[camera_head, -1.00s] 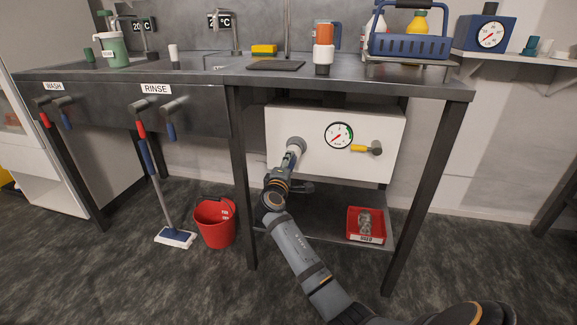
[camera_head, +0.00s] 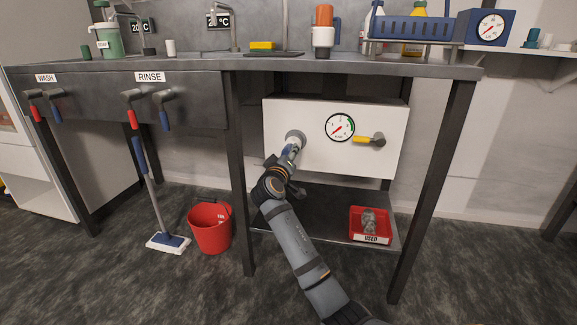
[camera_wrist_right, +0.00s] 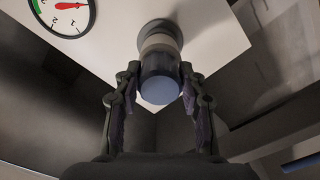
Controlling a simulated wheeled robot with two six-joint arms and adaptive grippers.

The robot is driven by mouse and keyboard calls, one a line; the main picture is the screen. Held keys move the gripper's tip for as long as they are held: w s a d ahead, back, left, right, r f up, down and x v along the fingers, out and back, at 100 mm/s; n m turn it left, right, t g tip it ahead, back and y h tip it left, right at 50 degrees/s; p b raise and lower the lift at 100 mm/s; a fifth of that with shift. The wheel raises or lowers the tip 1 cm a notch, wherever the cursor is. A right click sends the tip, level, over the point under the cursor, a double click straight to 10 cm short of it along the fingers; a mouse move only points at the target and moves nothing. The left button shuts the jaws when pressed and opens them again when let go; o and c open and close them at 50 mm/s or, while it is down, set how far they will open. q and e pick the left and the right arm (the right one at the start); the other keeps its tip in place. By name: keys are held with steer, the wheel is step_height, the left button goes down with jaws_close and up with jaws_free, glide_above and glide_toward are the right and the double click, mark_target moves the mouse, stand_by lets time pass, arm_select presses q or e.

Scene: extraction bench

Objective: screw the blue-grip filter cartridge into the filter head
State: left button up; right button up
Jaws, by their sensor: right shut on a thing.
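The filter head (camera_head: 296,136) is a round grey socket at the left of the white panel. In the right wrist view the dark grey filter head (camera_wrist_right: 160,28) is straight ahead. The filter cartridge (camera_wrist_right: 160,80) has a blue grip and a pale body, and its far end meets the head, in line with it. How deep it sits I cannot tell. My right gripper (camera_wrist_right: 160,72) is shut on the blue grip, one finger on each side. In the head view my right gripper (camera_head: 288,156) hides most of the cartridge. My left gripper is not in view.
The white panel (camera_head: 385,105) also carries a pressure gauge (camera_head: 340,127) and a yellow-handled valve (camera_head: 369,139). A bench leg (camera_head: 238,180) stands left of my arm, near a red bucket (camera_head: 210,227).

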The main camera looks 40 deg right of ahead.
steer(key=shift+r, duration=0.15)
steer(key=o, duration=1.4)
steer(key=shift+c, duration=0.2)
steer(key=shift+s+a, duration=0.1)
steer(key=v, duration=1.1)
steer(key=shift+s+a, duration=0.3)
